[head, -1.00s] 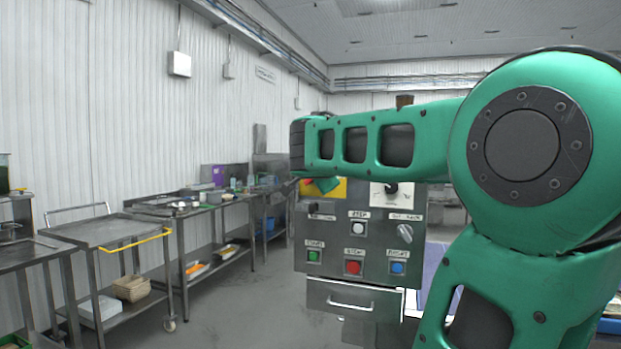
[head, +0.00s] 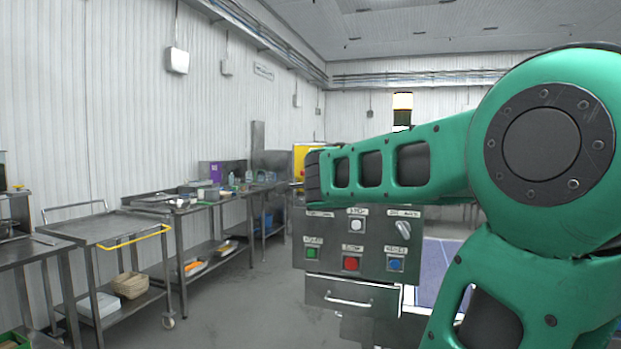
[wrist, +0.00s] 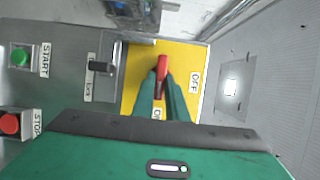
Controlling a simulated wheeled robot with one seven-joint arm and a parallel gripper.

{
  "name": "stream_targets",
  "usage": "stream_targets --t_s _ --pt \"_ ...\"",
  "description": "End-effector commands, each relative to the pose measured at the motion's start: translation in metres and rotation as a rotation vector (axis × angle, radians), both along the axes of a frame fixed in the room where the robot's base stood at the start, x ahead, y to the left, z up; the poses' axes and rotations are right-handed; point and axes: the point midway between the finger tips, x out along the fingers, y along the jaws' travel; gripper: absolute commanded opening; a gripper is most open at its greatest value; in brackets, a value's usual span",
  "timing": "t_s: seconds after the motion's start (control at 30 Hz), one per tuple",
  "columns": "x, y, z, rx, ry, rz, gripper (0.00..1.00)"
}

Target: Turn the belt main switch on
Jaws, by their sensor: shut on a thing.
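The belt main switch is a red handle (wrist: 162,66) on a yellow plate (wrist: 135,75) with ON and OFF labels in the wrist view. My gripper (wrist: 166,84) is shut on the red handle, one green finger on each side. The handle runs nearly upright in that picture, in line with the ON label (wrist: 158,113) and away from the OFF label (wrist: 195,80). The fingers partly hide the plate. In the head view the grey control panel (head: 325,262) stands behind my arm, which hides the switch and my gripper.
The panel carries a green start button (head: 312,253), a red stop button (head: 351,263), a blue button (head: 396,264) and a selector knob (head: 403,229). A signal lamp (head: 403,101) glows pale above it. Steel tables and a cart (head: 100,232) line the left wall; the floor between is clear.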

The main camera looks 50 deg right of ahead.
Motion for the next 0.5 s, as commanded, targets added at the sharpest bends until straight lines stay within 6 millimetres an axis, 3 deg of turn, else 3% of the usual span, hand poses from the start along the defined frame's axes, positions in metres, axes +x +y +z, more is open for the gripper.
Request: stream_targets --t_s 0.47,0.5 --pt "0.0018 0.0018 -0.0035 0.01 -0.01 0.005 0.0" --pt "0.0018 0.0018 -0.0036 0.01 -0.008 0.005 0.15"
